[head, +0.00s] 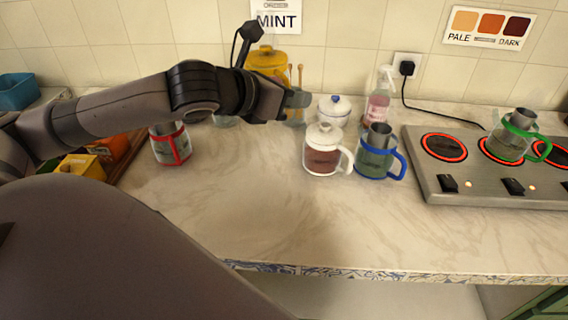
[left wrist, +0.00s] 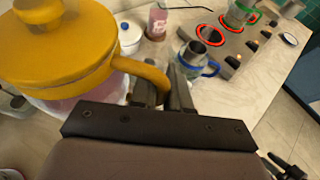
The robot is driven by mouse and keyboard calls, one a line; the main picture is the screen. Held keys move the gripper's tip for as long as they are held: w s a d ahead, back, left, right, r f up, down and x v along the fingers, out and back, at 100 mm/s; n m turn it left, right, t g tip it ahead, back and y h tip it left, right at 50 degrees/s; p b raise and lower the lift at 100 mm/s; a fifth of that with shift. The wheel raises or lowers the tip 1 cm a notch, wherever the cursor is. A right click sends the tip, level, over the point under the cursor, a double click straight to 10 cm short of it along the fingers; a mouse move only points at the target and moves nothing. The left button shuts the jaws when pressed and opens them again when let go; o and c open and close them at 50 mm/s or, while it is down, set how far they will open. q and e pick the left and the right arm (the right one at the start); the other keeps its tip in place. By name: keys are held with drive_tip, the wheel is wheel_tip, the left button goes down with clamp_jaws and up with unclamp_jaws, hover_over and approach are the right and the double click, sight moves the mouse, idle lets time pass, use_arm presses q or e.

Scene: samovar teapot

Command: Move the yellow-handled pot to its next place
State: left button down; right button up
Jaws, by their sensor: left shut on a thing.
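The yellow-handled pot (head: 268,60) has a large yellow lid and a glass body with pinkish contents. In the head view it stands by the back wall, mostly hidden behind my left arm. In the left wrist view the pot (left wrist: 65,45) fills the upper left, its handle curving to the right. My left gripper (head: 300,98) is shut on that yellow handle; in the wrist view the fingers (left wrist: 163,88) sit on either side of it. I cannot tell whether the pot touches the counter. My right gripper is not in view.
A white-handled pot (head: 322,160) and blue-handled pot (head: 374,163) stand mid-counter. A lidded white bowl (head: 334,112) and spray bottle (head: 377,110) are behind. A green-handled pot (head: 510,147) is on the stove (head: 470,185), whose rings glow red. A red-framed pot (head: 171,150) stands left. The front counter is clear.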

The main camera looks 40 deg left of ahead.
use_arm(q)
wheel_tip(320, 180, down, 11)
drive_tip(key=b, duration=0.2)
drive_tip(key=shift+f+b, duration=0.15)
drive_tip(key=shift+b, duration=0.15)
drive_tip(key=shift+f, duration=0.4)
drive_tip(key=shift+f+b, duration=0.45)
drive_tip(key=shift+f, duration=1.35)
drive_tip(key=shift+f, duration=0.2)
drive_tip(key=c, duration=1.1)
unclamp_jaws()
drive_tip(key=shift+c, duration=0.2)
drive_tip(key=shift+o, duration=0.2)
